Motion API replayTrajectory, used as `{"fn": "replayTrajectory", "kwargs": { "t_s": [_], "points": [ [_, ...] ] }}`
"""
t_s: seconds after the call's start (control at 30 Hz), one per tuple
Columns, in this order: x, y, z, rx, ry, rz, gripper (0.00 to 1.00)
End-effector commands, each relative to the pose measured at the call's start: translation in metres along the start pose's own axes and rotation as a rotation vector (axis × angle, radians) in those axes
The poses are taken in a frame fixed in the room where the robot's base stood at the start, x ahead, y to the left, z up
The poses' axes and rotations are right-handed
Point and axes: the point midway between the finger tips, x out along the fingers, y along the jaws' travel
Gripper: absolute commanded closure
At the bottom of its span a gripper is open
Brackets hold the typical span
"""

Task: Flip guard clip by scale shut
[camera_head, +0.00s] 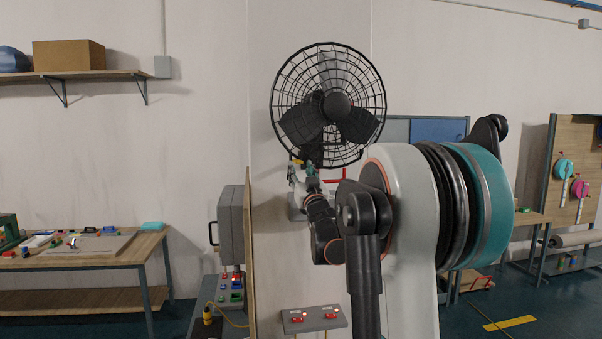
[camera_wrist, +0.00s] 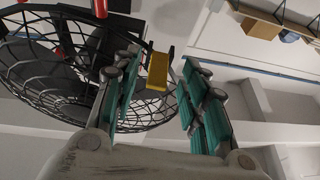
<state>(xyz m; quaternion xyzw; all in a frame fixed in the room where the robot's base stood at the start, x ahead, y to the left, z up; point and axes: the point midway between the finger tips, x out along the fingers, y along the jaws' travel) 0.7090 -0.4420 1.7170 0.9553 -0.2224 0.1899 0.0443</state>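A black fan with a round wire guard (camera_head: 366,77) is mounted at the wall in the head view. A yellow clip (camera_wrist: 157,72) with a dark strip beside it shows at the guard's edge in the wrist view. A small yellow spot shows at the guard's lower rim in the head view. My gripper (camera_wrist: 161,62) has two teal-padded fingers spread apart, one on each side of the yellow clip. I cannot tell whether either finger touches it. In the head view my gripper (camera_head: 300,175) is below the fan, partly hidden by my arm. I cannot make out a scale.
The wire guard (camera_wrist: 60,95) lies close behind the left finger. A grey box (camera_head: 230,225) and a wooden panel edge (camera_head: 249,260) stand left of my arm. A workbench (camera_head: 90,257) with small items is at the left. A pegboard (camera_head: 575,170) is far right.

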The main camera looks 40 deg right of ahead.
Motion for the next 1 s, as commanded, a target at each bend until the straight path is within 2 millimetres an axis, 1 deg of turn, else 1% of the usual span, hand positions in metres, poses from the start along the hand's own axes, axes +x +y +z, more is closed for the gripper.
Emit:
{"fn": "replayTrajectory", "kwargs": {
  "t_s": [0.03, 0.07, 0.1, 0.17, 0.2, 0.23, 0.47, 0.7, 1.0],
  "points": [
    [0.000, 0.000, 0.000, 0.000, 0.000, 0.000, 0.60],
    [0.000, 0.000, 0.000, 0.000, 0.000, 0.000, 0.62],
    [0.000, 0.000, 0.000, 0.000, 0.000, 0.000, 0.71],
    [0.000, 0.000, 0.000, 0.000, 0.000, 0.000, 0.85],
    [0.000, 0.000, 0.000, 0.000, 0.000, 0.000, 0.94],
    [0.000, 0.000, 0.000, 0.000, 0.000, 0.000, 1.00],
    [0.000, 0.000, -0.002, 0.000, -0.010, -0.001, 1.00],
    [0.003, -0.001, -0.014, -0.001, -0.132, -0.003, 1.00],
    [0.004, -0.001, -0.021, 0.000, -0.244, -0.006, 1.00]
  ]
}}
